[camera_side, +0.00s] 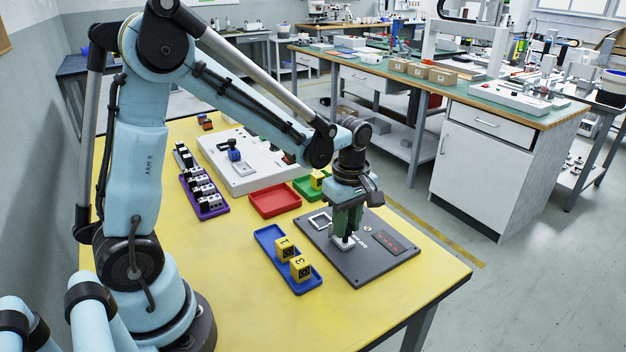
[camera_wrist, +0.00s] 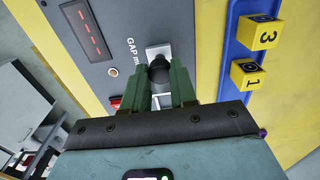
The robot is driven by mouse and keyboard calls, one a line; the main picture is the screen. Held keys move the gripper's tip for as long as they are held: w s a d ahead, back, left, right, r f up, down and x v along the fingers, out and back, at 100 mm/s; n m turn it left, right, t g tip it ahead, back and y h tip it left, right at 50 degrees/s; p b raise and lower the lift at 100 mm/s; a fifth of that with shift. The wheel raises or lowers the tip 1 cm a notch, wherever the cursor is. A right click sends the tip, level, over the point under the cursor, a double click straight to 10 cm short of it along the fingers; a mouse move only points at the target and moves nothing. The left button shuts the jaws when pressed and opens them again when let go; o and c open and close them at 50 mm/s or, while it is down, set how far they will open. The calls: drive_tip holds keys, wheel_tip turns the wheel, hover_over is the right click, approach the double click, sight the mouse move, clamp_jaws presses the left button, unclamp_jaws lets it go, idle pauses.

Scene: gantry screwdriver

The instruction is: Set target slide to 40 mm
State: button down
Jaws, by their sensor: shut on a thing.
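A dark grey panel (camera_side: 365,268) lies on the yellow table. In the wrist view it carries the label "GAP m…" and a dark display (camera_wrist: 88,30) with red dash-like marks; no number is readable. A pale metal slide piece (camera_wrist: 158,50) with a dark round knob (camera_wrist: 160,72) is on the panel. My gripper (camera_side: 345,236) points down over the panel, its green fingers shut on the knob; they also show in the wrist view (camera_wrist: 172,85). The fingers hide most of the knob in the side view. The slide's position in mm cannot be read.
A blue tray (camera_side: 267,245) with yellow cubes marked 1 and 3 lies left of the panel. A red tray (camera_side: 274,201), a green tray (camera_side: 304,190) with a yellow cube, a white panel (camera_side: 247,178) and a purple tray (camera_side: 210,211) lie behind. The front right table is clear.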

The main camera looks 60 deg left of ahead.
sight(348, 228)
drive_tip(key=c, duration=0.9)
unclamp_jaws()
drive_tip(key=shift+d, duration=0.2)
wheel_tip(348, 228, up, 12)
drive_tip(key=shift+r, duration=0.1)
drive_tip(key=s+f+m+t, duration=0.1)
drive_tip(key=s+m+t, duration=0.1)
drive_tip(key=m, duration=0.4)
drive_tip(key=s+d+f+m+t, duration=0.1)
drive_tip(key=s+m+t, duration=0.1)
drive_tip(key=m, duration=0.4)
drive_tip(key=s+d+f+m+t, duration=0.1)
drive_tip(key=s+m+t, duration=0.2)
drive_tip(key=m, duration=0.3)
drive_tip(key=shift+s, duration=0.75)
